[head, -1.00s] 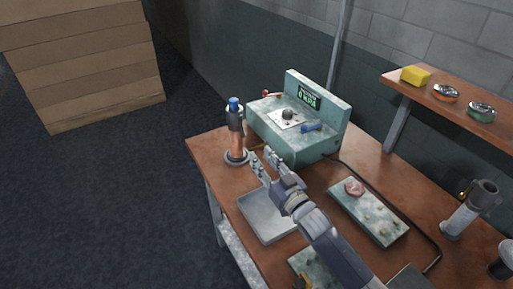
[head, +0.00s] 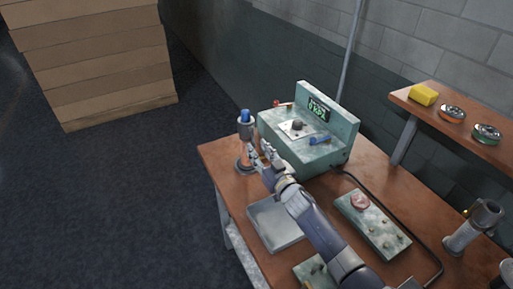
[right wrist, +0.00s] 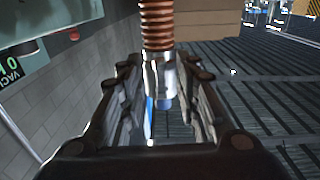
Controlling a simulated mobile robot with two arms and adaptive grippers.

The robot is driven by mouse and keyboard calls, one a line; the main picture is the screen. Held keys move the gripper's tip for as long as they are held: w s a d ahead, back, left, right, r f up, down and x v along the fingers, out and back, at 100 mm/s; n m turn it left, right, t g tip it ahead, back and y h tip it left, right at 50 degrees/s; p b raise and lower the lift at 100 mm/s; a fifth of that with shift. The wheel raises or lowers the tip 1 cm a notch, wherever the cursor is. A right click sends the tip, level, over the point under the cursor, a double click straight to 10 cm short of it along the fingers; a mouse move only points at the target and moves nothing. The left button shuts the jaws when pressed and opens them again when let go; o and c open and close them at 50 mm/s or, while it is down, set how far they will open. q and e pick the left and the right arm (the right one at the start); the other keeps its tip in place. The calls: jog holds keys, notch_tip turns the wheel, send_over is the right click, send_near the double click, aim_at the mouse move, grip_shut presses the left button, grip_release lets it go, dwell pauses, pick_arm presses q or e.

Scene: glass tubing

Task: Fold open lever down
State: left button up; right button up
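A teal vacuum unit (head: 318,153) with a green-lit display stands at the back of the bench. An upright fitting (head: 245,131) with a blue top and a copper-coloured body stands left of the unit. My right gripper (head: 262,153) is open just right of this fitting. In the right wrist view, the copper bellows (right wrist: 157,25) and its metal end lie in line with the space between the open fingers; contact is not clear. My left gripper is out of view.
A teal plate with a pink piece (head: 360,201) sits to the right, beside a black cable. A wall shelf (head: 440,117) holds a yellow block and two round items. A metal cylinder (head: 475,227) stands at the right.

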jog(key=shift+x, duration=0.95)
jog(key=shift+c, duration=0.2)
grip_shut()
jog(key=b, duration=0.3)
jog(key=t+b, duration=0.1)
jog(key=b, duration=0.1)
jog(key=shift+w+a+f+b, duration=0.2)
jog(key=shift+w+b, duration=0.1)
jog(key=shift+b, duration=0.1)
jog(key=shift+d, duration=0.1)
